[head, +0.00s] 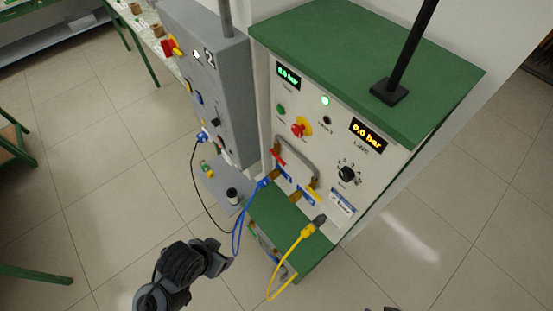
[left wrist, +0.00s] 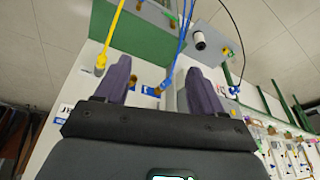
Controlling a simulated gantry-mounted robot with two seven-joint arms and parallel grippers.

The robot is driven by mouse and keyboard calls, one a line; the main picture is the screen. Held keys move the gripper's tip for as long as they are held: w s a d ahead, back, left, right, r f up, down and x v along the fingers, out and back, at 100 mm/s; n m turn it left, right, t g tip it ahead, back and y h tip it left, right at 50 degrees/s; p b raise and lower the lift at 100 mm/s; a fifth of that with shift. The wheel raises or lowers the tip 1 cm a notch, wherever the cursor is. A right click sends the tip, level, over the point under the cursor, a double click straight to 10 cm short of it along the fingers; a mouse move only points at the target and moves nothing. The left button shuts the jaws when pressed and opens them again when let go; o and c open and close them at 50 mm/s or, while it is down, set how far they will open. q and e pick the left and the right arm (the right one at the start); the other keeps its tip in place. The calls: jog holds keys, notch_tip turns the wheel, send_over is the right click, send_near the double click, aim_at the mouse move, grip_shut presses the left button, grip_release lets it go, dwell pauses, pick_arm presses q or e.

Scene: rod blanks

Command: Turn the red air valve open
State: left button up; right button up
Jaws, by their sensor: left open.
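The red valve handle (head: 278,157) sits on a brass fitting on the white front of the green-topped cabinet (head: 330,130), in the head view. It lies slanted down to the right, left of a grey pipe loop. A yellow handle (head: 313,194) is lower right of it. My left gripper (head: 226,262) is low and left of the cabinet, apart from the red handle. In the left wrist view its purple fingers (left wrist: 160,78) are spread, with nothing seen held between them. I cannot make out the red handle there. My right gripper cannot be made out.
A grey cabinet (head: 205,80) stands left. The line display (head: 368,134) reads 0.0 bar.

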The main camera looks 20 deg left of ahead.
pick_arm(q)
jog(key=shift+o, duration=1.1)
jog(key=shift+w, duration=0.15)
jog(key=shift+o, duration=1.2)
jog(key=shift+w+r, duration=0.15)
jog(key=shift+w, duration=0.15)
jog(key=shift+o, duration=0.3)
jog(key=w+d+n+t+h, duration=0.1)
jog(key=w+d+t, duration=0.1)
jog(key=w+t, duration=0.3)
jog(key=shift+w, duration=1.25)
jog(key=m+t+h+b, duration=0.5)
jog(key=t+h+b, duration=0.55)
jog(key=b, duration=1.45)
send_near(276, 157)
jog(key=shift+t+y, duration=0.35)
jog(key=p+x, duration=0.1)
jog(key=x, duration=0.8)
jog(key=shift+d, duration=0.25)
jog(key=shift+w+d+r, duration=0.2)
jog(key=shift+w+d, duration=0.15)
jog(key=shift+w, duration=0.2)
